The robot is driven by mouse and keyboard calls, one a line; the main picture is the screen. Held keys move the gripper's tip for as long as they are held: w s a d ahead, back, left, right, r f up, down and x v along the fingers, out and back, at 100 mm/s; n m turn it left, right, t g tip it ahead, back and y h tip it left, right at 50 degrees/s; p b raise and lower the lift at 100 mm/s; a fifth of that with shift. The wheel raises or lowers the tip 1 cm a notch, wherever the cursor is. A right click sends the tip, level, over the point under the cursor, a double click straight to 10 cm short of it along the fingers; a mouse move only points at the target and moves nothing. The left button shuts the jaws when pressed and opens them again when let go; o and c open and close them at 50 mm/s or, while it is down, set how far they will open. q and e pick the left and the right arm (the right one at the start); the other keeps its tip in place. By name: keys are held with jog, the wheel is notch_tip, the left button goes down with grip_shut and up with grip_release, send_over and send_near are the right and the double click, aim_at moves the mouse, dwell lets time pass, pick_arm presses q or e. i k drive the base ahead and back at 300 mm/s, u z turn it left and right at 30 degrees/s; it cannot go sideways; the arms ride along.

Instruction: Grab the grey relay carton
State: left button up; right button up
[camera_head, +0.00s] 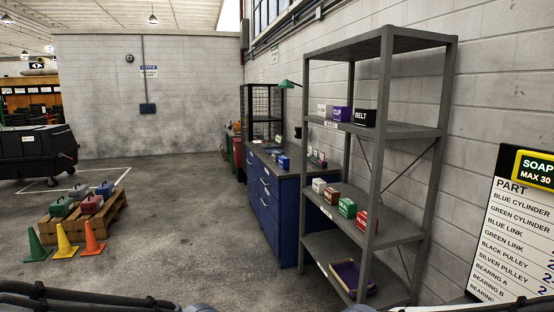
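A grey metal shelf rack (386,130) stands against the wall on the right. Its upper shelf holds a small whitish-grey carton (321,110), a purple carton marked CLIP (342,114) and a black carton marked BELT (364,118). The shelf below holds another pale grey carton (319,186), a brown one (332,195), a green one (347,208) and a red one (363,220). I cannot read "relay" on either pale carton. Neither of my grippers is in view; only dark parts of my own body show along the bottom edge.
A blue drawer cabinet (265,202) stands left of the rack. A purple tray (350,275) lies on the bottom shelf. A wooden pallet (112,215) with several cases and three cones (66,243) stand at left. A parts sign (515,228) stands at right. The middle floor is clear.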

aim_at(275, 154)
jog(key=u, duration=0.4)
jog(key=i, duration=1.85)
jog(key=u, duration=0.5)
jog(key=i, duration=4)
jog(key=z, duration=1.35)
jog(key=i, duration=1.7)
jog(key=z, duration=0.75)
jog(key=i, duration=0.25)
jog(key=z, duration=0.1)
